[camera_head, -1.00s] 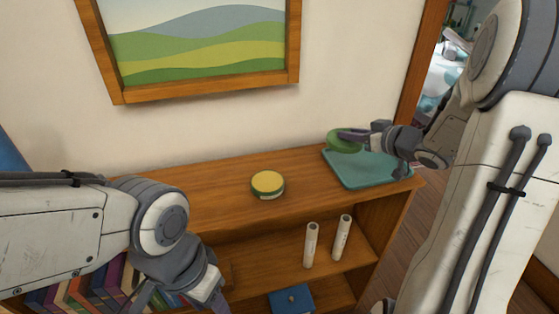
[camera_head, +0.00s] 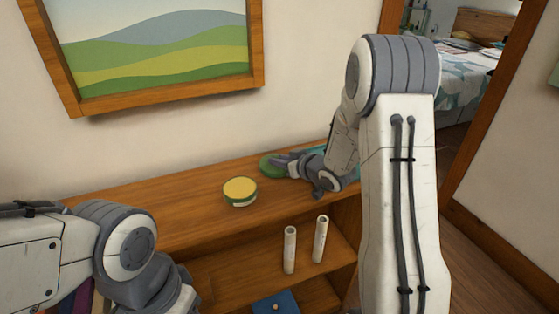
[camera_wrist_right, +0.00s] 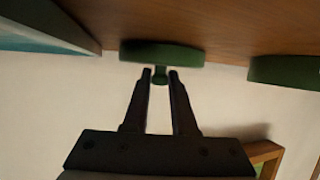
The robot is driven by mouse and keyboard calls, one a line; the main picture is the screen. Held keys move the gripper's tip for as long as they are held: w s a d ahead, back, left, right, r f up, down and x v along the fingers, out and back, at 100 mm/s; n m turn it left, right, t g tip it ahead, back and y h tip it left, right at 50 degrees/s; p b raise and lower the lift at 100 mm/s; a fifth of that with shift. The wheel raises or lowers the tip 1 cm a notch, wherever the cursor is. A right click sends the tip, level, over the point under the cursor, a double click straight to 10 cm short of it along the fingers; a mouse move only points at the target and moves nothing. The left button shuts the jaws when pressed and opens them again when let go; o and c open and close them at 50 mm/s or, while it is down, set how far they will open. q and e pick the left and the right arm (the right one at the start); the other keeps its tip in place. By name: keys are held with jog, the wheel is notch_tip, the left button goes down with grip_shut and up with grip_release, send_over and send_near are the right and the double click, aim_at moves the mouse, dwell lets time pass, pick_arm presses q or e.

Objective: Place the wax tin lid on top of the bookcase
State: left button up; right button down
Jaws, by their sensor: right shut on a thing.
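The wax tin lid (camera_head: 271,166) is a green disc with a small knob. My right gripper (camera_head: 284,164) is shut on it, over the far part of the bookcase top (camera_head: 180,200). In the right wrist view the fingertips (camera_wrist_right: 160,77) pinch the knob under the lid (camera_wrist_right: 162,53), which looks very close to the wood. I cannot tell whether it touches. The open tin (camera_head: 240,191), yellow inside with a green band, stands just left and in front of the lid. It also shows in the right wrist view (camera_wrist_right: 285,70). My left gripper's fingers are below the picture.
A teal tray (camera_head: 322,150) lies on the bookcase top, mostly hidden behind my right arm. Two pale candles (camera_head: 290,250) and a blue box (camera_head: 275,303) stand on lower shelves. A framed picture (camera_head: 150,45) hangs above. The top is clear to the left of the tin.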

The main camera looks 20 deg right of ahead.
jog(key=shift+f, duration=0.2)
jog(key=c, duration=0.7)
grip_release()
jog(key=shift+r, duration=0.1)
